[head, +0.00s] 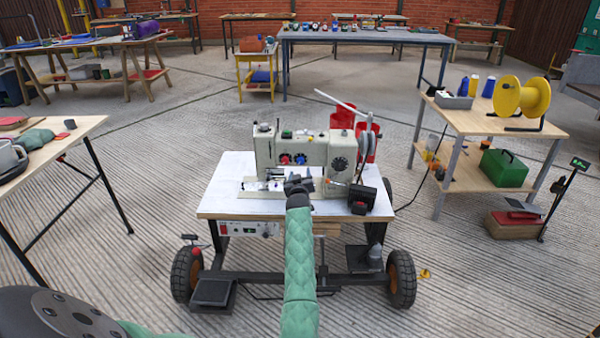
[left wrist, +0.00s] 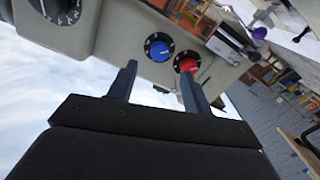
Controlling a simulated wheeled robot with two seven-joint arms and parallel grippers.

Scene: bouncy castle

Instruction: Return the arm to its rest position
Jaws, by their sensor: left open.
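My left arm in its green quilted sleeve reaches forward over the wheeled cart. My left gripper (head: 294,181) is dark and is in front of the cream sewing machine (head: 315,153), low on its front side. In the left wrist view its two fingers (left wrist: 158,68) are spread apart with nothing between them. They point toward the machine's blue dial (left wrist: 159,48) and red dial (left wrist: 187,65). I cannot tell whether a fingertip touches the machine. My right gripper is in neither view.
The machine stands on a white-topped cart (head: 235,190) with wheels. A wooden table (head: 50,145) is at left. A shelf table (head: 480,120) with a yellow reel (head: 522,97) and green box (head: 503,168) is at right.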

